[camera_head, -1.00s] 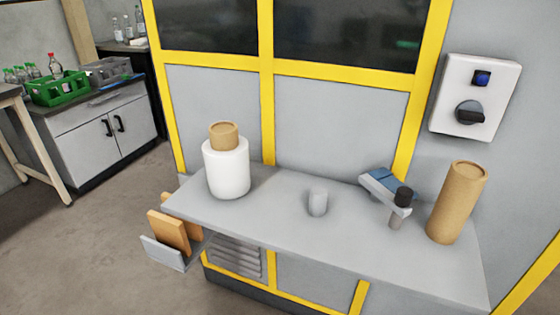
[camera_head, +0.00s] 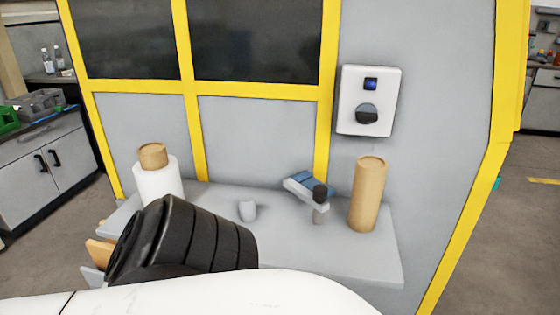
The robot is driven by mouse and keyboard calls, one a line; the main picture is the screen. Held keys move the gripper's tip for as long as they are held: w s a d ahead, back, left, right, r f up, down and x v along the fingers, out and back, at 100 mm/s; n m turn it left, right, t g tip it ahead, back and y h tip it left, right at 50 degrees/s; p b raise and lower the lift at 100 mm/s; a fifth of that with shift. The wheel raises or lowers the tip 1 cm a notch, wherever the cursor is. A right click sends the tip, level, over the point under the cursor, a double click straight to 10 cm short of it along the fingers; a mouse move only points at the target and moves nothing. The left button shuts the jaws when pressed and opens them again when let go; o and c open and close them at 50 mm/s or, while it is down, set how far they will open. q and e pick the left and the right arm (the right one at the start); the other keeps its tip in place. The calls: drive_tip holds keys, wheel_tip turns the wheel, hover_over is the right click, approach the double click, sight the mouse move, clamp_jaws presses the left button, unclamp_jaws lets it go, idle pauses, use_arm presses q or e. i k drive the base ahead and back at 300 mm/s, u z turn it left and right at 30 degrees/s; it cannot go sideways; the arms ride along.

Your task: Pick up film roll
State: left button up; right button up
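The film roll (camera_head: 158,183) is a white cylinder with a brown cardboard core (camera_head: 152,155) sticking out of its top. It stands upright at the left end of the grey shelf (camera_head: 300,244). One of my arms, with a black ribbed part and a white link, crosses the lower picture and hides the roll's lower part and the shelf's front left. Neither gripper shows, and nothing is seen holding the roll.
A short grey peg (camera_head: 247,210) stands mid-shelf. Right of it are a blue-and-grey device (camera_head: 307,190) with a black knob and a tall brown cardboard tube (camera_head: 367,195). A white switch box (camera_head: 368,101) is on the wall above. Orange pieces (camera_head: 101,252) show below the shelf's left end.

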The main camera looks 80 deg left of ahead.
sight(156, 174)
drive_tip(key=z, duration=0.15)
drive_tip(key=k, duration=1.05)
drive_tip(key=u, duration=1.7)
